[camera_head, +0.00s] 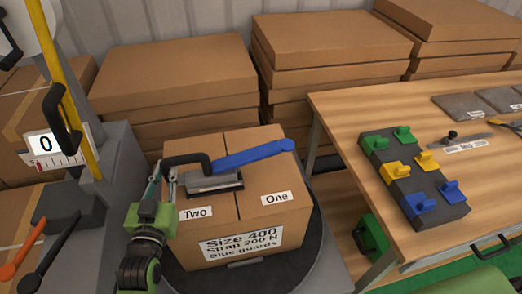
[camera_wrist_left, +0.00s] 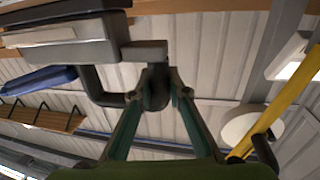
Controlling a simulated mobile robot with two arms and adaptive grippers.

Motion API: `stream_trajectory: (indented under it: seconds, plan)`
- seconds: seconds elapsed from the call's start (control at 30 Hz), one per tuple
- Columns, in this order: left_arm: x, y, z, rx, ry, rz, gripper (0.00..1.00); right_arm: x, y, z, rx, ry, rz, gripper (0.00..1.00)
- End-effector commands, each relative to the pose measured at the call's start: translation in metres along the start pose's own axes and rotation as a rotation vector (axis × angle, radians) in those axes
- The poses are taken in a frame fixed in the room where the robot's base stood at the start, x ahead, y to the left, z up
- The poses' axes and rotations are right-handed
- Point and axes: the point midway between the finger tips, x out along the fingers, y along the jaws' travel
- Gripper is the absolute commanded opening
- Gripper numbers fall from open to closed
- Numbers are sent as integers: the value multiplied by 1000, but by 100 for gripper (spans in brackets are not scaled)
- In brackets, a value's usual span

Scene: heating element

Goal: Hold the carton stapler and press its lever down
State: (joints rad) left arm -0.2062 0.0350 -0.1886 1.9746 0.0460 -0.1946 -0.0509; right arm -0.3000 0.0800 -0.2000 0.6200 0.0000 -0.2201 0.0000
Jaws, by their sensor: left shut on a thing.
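The carton stapler (camera_head: 214,184) has a grey body, a black handle (camera_head: 188,159) and a long blue lever (camera_head: 253,155). It is at the top of a cardboard carton (camera_head: 215,240) marked "One" and "Two". The lever points right and slants slightly up from the body. My left gripper (camera_head: 165,175) is at the stapler's left side. In the left wrist view its fingers (camera_wrist_left: 157,92) are shut on the black handle (camera_wrist_left: 100,92), and the blue lever (camera_wrist_left: 38,80) shows at the left. Whether the stapler's base touches the carton is unclear. My right gripper is not in view.
The carton stands on a dark round turntable (camera_head: 312,240). A wooden table (camera_head: 345,105) at the right bears a block with green, yellow and blue clips (camera_head: 413,180). A machine with a yellow post (camera_head: 75,110) stands at the left. Stacked flat cartons (camera_head: 170,75) fill the back.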

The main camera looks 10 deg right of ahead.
Motion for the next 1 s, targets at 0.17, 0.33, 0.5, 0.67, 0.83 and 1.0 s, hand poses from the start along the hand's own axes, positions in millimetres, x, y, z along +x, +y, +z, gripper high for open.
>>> stream_trajectory:
  seconds: [0.17, 0.33, 0.5, 0.67, 0.83, 1.0]
  plan:
    - [0, 0, 0, 0, -1, 0, 0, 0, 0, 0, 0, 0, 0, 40]
    - [0, 0, 0, 0, -1, 0, 0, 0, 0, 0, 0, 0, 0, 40]
    - [0, 0, 0, 0, -1, 0, 0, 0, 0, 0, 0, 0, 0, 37]
    - [0, 0, 1, 0, -1, 0, 0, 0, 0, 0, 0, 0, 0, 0]
    - [0, 0, 1, 0, -1, 0, 0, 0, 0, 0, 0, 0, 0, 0]
    - [0, 0, 1, 0, -2, 0, 0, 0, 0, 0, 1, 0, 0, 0]
